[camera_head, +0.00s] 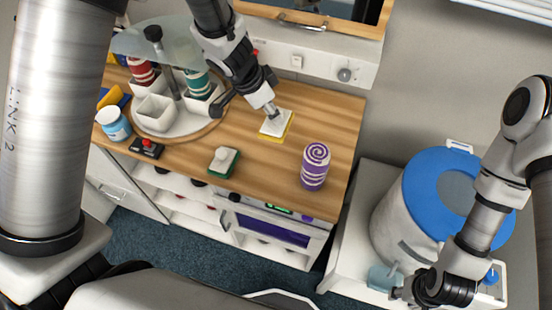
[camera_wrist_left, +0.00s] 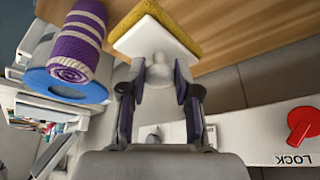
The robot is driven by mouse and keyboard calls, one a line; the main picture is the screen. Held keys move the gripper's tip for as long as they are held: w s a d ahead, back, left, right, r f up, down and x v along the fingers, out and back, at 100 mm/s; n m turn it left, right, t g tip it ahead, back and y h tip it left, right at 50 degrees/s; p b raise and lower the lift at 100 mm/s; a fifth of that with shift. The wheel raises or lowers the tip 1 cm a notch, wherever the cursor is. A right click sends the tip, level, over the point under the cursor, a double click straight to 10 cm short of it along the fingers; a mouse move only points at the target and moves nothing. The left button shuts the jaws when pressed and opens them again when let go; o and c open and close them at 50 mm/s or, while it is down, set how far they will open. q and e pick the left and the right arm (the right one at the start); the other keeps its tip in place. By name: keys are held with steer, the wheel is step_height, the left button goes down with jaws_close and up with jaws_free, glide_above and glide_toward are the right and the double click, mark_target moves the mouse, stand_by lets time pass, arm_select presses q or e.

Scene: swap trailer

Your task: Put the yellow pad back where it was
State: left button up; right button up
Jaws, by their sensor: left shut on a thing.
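The yellow pad (camera_head: 275,136) shows as a yellow edge under a white square backing with a knob. My left gripper (camera_head: 271,110) is shut on that knob, over the back right part of the wooden counter. In the left wrist view the pad (camera_wrist_left: 188,30) faces the wood, and the fingers (camera_wrist_left: 160,80) close around the white knob. I cannot tell whether the pad touches the counter. My right gripper (camera_head: 402,292) is low at the right, beside a light blue cylinder (camera_head: 384,278); its fingers are too small to read.
A green pad with a white top (camera_head: 223,162) lies at the counter's front. A purple striped roll (camera_head: 315,166) stands to the right. A round turntable (camera_head: 200,134) with white cups, a blue tub (camera_head: 114,123) and a red-button box (camera_head: 147,147) are left. A blue-lidded drum (camera_head: 420,190) stands right.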

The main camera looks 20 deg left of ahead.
mark_target(262, 127)
arm_select(q)
step_height(262, 127, down, 11)
steer(key=b, duration=0.6)
steer(key=shift+w+f, duration=0.15)
steer(key=shift+f, duration=0.1)
jaws_close()
steer(key=shift+r, duration=0.2)
steer(key=o, duration=1)
jaws_free()
steer(key=shift+f, duration=0.1)
arm_select(e)
step_height(262, 127, down, 7)
steer(key=shift+w, duration=0.1)
arm_select(q)
steer(key=p+v, duration=0.6)
steer(key=v, duration=0.6)
arm_select(e)
step_height(262, 127, up, 6)
steer(key=shift+f, duration=0.1)
arm_select(q)
steer(key=shift+d, duration=0.1)
